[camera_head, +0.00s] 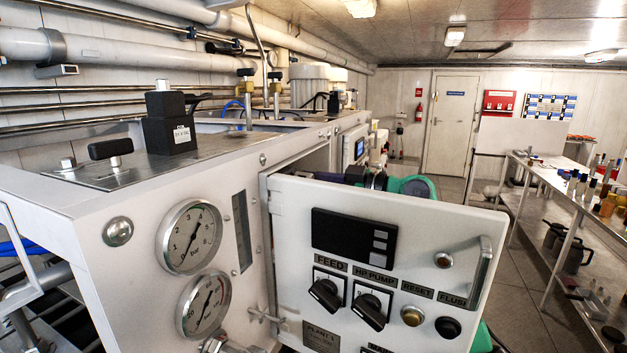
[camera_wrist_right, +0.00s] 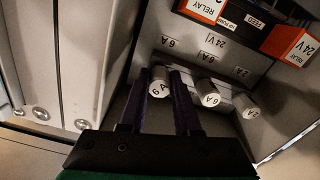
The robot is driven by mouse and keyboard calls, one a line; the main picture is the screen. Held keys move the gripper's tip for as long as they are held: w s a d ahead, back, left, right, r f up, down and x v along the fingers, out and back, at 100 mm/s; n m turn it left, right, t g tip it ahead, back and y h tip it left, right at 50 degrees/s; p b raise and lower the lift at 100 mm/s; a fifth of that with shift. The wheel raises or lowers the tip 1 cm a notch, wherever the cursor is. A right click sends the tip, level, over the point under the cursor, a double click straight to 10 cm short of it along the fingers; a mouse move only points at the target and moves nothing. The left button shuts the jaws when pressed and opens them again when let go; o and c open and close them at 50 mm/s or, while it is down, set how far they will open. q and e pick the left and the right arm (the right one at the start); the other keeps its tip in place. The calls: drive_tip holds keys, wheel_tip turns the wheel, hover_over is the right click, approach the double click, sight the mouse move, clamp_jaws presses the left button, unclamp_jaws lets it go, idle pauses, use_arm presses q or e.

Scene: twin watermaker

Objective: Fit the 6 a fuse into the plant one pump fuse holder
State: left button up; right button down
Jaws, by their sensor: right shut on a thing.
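In the right wrist view my right gripper (camera_wrist_right: 160,76) has its two dark fingers shut on a white cylindrical 6 A fuse (camera_wrist_right: 159,88), its marked end facing the camera. The fuse is in front of the fuse panel (camera_wrist_right: 200,60); I cannot tell whether it sits in a holder. A second white 6 A fuse (camera_wrist_right: 208,93) and a 2 A one (camera_wrist_right: 246,106) are to its right. My left gripper is not in view.
Orange-labelled relays (camera_wrist_right: 205,9) sit above the fuses. A cabinet wall (camera_wrist_right: 55,60) stands close on the left in the wrist view. The head view shows pressure gauges (camera_head: 189,237) left of the door and a bench (camera_head: 565,188) with bottles at right.

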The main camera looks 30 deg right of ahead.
drive_tip(key=shift+w+a, duration=0.1)
drive_tip(key=shift+w+a, duration=0.25)
drive_tip(key=shift+w, duration=0.05)
drive_tip(key=c, duration=0.8)
unclamp_jaws()
drive_tip(key=shift+o, duration=1.3)
drive_tip(key=shift+a, duration=0.1)
